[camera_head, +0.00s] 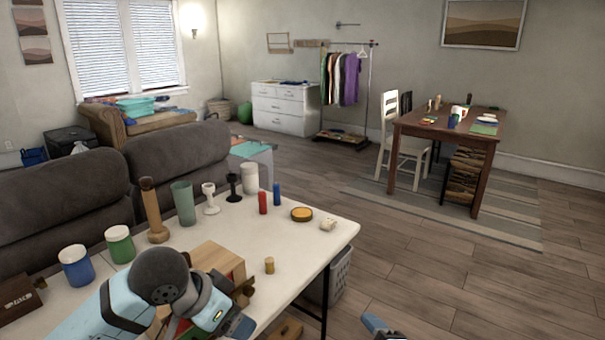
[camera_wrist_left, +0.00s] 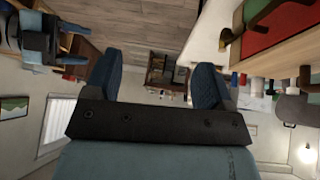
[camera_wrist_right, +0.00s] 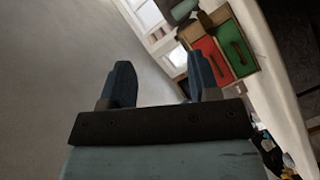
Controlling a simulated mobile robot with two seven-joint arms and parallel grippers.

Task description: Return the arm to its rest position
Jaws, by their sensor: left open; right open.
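My left arm (camera_head: 158,275) reaches over the near part of the white table (camera_head: 330,232) from the left. The left gripper (camera_head: 240,325) is small and partly hidden behind its wrist in the head view. In the left wrist view its blue fingers (camera_wrist_left: 155,78) are spread, with nothing between them. My right gripper (camera_wrist_right: 162,82) is open and empty in the right wrist view, with a plain pale surface behind it. Red and green panels (camera_wrist_right: 223,53) lie beyond its right finger. A blue tip that seems to be mine shows at the bottom edge of the head view.
The white table bears a blue jar (camera_head: 76,266), green jar (camera_head: 120,244), wooden bottle (camera_head: 153,212), green cup (camera_head: 183,203), and a wooden box (camera_head: 217,262) beside my left wrist.

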